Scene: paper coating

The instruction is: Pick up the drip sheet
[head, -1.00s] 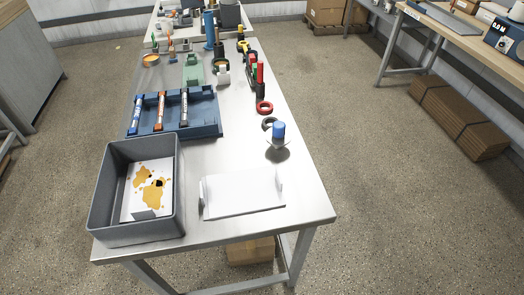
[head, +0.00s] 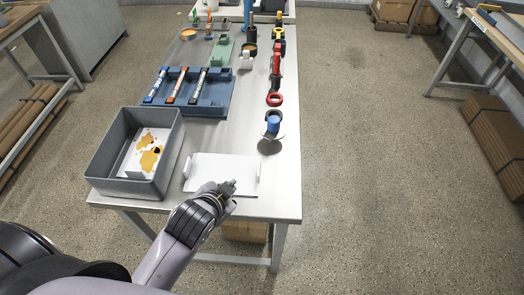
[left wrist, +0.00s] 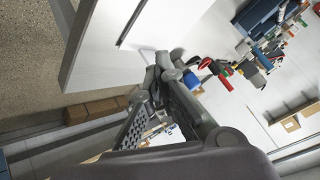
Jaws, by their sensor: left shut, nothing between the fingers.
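A white sheet with orange-brown stains (head: 146,150), which looks like the drip sheet, lies inside a grey bin (head: 165,172) at the table's front left. A plain white panel (head: 207,172) with small raised ends lies on the table right of the bin. My left gripper (head: 229,187) is shut and empty, over the near edge of the white panel and right of the bin. The left wrist view shows its fingers (left wrist: 163,62) close together beside a pale flat surface. I cannot tell if they touch it. My right gripper is not in view.
A blue rack (head: 212,101) with several markers stands behind the bin. A blue-topped item (head: 273,124) and a red ring (head: 275,99) stand along the table's right side. The metal tabletop (head: 283,190) is bare at the front right corner.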

